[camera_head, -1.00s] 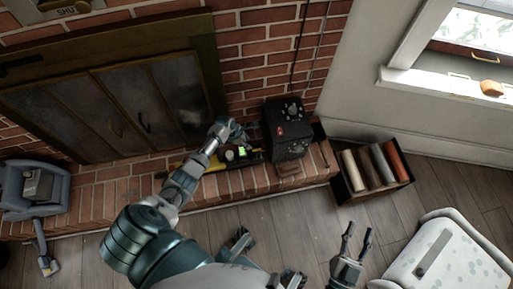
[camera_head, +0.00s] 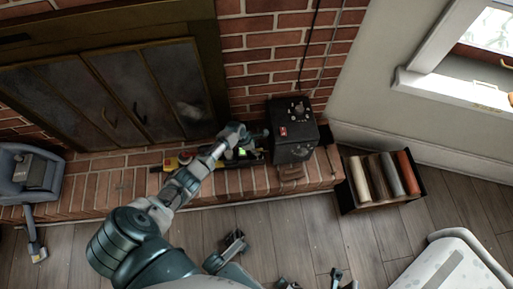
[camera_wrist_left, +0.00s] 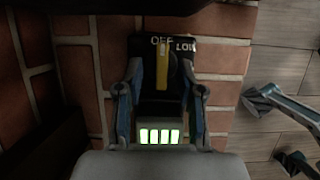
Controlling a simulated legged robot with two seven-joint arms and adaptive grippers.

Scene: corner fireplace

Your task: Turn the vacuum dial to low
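The vacuum (camera_head: 186,160), a yellow and black device with a green light, lies on the brick hearth in the head view. In the left wrist view its dark panel shows the words OFF and LOW and several lit green bars. The dial's yellow pointer (camera_wrist_left: 162,68) points straight up at OFF, left of LOW. My left gripper (camera_head: 240,133) is over the vacuum. In the wrist view its two fingers (camera_wrist_left: 160,75) are apart, one on each side of the dial; whether they touch it I cannot tell.
A black box (camera_head: 292,134) with knobs and a red switch stands just right of the vacuum. A crate (camera_head: 346,200) of rolls sits on the wood floor beside the hearth. Fireplace doors (camera_head: 125,95) rise behind. A grey-blue appliance (camera_head: 20,178) stands at the left.

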